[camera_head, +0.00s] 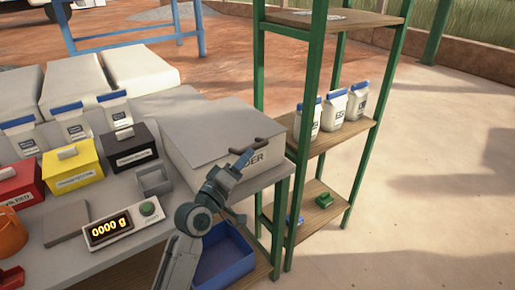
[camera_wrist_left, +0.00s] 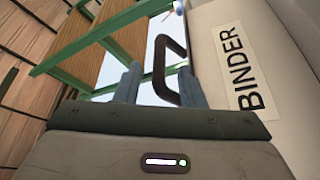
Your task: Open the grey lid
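The grey lid (camera_head: 218,122) lies flat and closed on the white box marked BINDER (camera_head: 186,165) at the right end of the table. A dark brown handle (camera_head: 268,141) is at the lid's front right edge; it also shows in the left wrist view (camera_wrist_left: 161,65). My left gripper (camera_head: 242,160) is at the front of the box, close to the handle. In the left wrist view its two fingers (camera_wrist_left: 160,88) stand apart with part of the handle between them and a visible gap. Whether a finger touches the handle is unclear. My right gripper is not in view.
A green-framed shelf (camera_head: 299,150) with white cartons (camera_head: 335,110) stands right of the box. A small grey open box (camera_head: 154,181), black box (camera_head: 130,152), yellow box (camera_head: 72,172) and scale (camera_head: 108,230) are left. A blue bin (camera_head: 226,262) sits below.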

